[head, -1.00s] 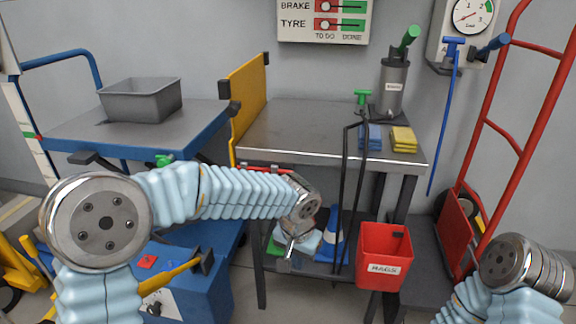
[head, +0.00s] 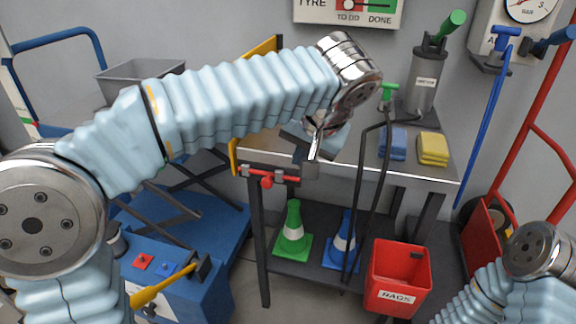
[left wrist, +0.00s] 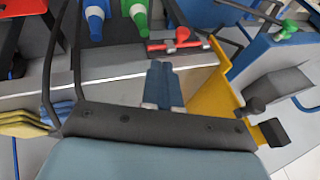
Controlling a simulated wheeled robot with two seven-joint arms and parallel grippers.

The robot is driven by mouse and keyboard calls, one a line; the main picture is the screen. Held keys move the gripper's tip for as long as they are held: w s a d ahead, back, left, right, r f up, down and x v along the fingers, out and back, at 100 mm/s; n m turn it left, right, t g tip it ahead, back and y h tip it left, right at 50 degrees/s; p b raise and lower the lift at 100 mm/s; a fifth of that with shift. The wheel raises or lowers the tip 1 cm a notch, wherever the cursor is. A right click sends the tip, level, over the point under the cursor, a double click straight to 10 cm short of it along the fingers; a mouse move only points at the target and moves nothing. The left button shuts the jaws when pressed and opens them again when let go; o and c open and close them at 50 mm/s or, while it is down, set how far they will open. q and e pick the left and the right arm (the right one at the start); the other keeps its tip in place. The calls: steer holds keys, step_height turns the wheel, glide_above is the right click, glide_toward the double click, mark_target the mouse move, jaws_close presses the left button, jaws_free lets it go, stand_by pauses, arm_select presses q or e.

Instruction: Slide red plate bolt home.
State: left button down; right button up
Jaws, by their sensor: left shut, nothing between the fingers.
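The red bolt (head: 267,178) lies level along the front left edge of the steel table, with a short red knob hanging from its bar. It also shows in the left wrist view (left wrist: 172,44), running between dark brackets. The yellow plate (head: 235,157) stands upright at the table's left end, close to the bolt, and is partly hidden by my left arm. My left gripper (head: 313,150) is shut and empty, above the table's front edge, right of the bolt and apart from it. Its closed fingers (left wrist: 163,82) point toward the bolt side in the left wrist view. My right gripper is out of view.
A black bent bar with a green handle (head: 388,88) rises in front of the table. Blue (head: 393,144) and yellow (head: 433,148) cloths lie on top. Green (head: 293,232) and blue (head: 343,240) cones stand on the lower shelf. A red rags bin (head: 398,278) hangs at front.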

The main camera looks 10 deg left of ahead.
mark_target(260, 175)
arm_select(q)
steer(key=x, duration=0.3)
steer(key=a+x, duration=0.1)
steer(key=x, duration=0.3)
steer(key=a+x, duration=0.1)
steer(key=x, duration=0.3)
steer(key=shift+a+r, duration=0.1)
steer(key=shift+r, duration=0.05)
steer(key=shift+a+f, duration=0.3)
steer(key=shift+a, duration=0.15)
steer(key=a+b, duration=0.1)
steer(key=a, duration=0.2)
steer(key=shift+w+a, duration=0.1)
steer(key=shift+a, duration=0.2)
